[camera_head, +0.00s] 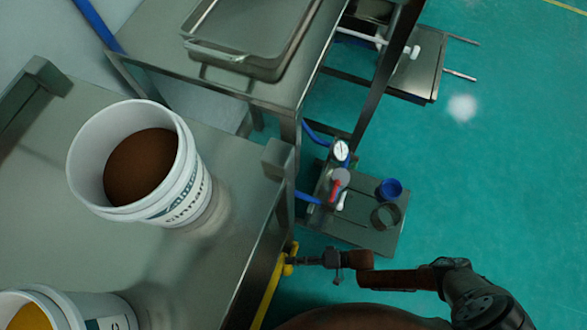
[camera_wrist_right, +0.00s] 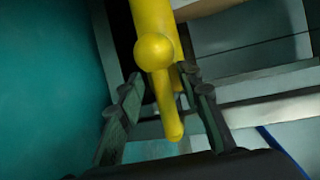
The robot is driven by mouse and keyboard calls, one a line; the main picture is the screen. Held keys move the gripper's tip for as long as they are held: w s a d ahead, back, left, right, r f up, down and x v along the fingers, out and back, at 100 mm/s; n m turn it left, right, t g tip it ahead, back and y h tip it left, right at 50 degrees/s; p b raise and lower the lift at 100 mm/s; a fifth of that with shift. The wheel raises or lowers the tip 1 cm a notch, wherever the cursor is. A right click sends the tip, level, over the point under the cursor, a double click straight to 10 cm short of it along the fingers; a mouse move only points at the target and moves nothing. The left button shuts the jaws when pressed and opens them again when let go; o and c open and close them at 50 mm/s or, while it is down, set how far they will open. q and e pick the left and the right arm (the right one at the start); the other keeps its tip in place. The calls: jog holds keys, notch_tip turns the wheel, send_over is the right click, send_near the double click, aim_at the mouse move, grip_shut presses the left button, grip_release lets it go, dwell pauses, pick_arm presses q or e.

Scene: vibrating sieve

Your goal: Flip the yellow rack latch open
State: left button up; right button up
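The yellow rack latch (camera_head: 268,293) is at the lower edge of the metal rack in the head view. In the right wrist view the latch (camera_wrist_right: 154,52) shows as a yellow bar with a round knob and a thin handle pointing down. My right gripper (camera_head: 292,260) reaches it from the right in the head view. In the right wrist view the gripper's (camera_wrist_right: 160,80) fingers are apart, one on each side of the handle. A gap shows on the left; contact on the right is unclear. My left gripper is not in view.
A white bucket (camera_head: 190,190) of brown material stands on the metal table (camera_head: 60,230), with another bucket (camera_head: 105,308) at lower left. A metal tray (camera_head: 235,57) is on a surface behind. A low plate with a gauge (camera_head: 340,150) and blue cup (camera_head: 390,188) stands beyond. Green floor is clear at right.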

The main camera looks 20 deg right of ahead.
jog(key=shift+c, duration=0.6)
grip_shut()
